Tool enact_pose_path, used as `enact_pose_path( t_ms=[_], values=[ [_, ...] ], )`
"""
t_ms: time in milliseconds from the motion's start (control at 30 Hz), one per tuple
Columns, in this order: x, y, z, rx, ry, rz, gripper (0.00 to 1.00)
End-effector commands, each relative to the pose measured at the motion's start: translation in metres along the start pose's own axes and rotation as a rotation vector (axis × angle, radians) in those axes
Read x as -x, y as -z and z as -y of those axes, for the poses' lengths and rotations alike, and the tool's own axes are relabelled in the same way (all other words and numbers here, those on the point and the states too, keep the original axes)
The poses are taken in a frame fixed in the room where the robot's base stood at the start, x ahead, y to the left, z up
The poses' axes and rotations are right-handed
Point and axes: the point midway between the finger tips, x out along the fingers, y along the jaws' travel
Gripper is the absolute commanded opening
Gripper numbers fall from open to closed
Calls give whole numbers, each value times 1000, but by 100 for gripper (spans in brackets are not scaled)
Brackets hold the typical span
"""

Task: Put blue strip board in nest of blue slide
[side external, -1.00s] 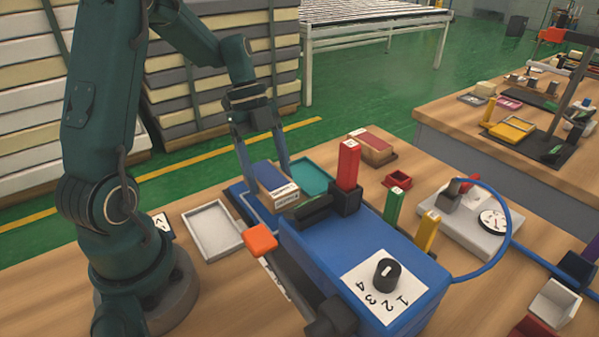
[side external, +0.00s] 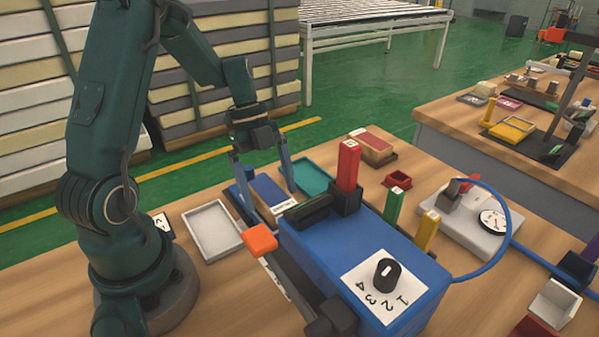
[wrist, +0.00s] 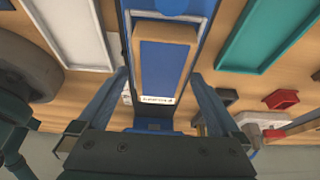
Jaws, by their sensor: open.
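The blue strip board (side external: 268,190) is a wooden block with a blue strip on top and a white label at its near end. It lies flat in the blue slide (side external: 239,198), beside the blue machine. The wrist view shows the board (wrist: 166,65) between the side walls of the slide (wrist: 207,12); I cannot tell how fully it is seated. My gripper (side external: 268,202) is open, with one finger on each side of the board. In the wrist view my gripper (wrist: 157,76) has gaps between both fingers and the board.
The blue machine (side external: 350,240) with a dial stands close in front, with an orange knob (side external: 259,240) at its left. A light grey tray (side external: 212,229) is left of the slide, and a teal tray (side external: 314,176) is right. A red block (side external: 348,165) stands upright nearby.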

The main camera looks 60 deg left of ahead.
Motion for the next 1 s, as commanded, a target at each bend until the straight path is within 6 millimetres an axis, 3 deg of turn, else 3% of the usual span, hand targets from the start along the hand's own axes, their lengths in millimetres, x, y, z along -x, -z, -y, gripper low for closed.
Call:
enact_pose_path(
  t_ms=[167,400,600,867,1000],
  values=[
    [20,-1,2,-1,7,3,100],
    [71,-1,2,0,8,6,100],
    [103,-1,1,0,4,3,100],
    [120,1,0,5,1,3,100],
    [122,16,-2,91,7,48,100]
  ],
)
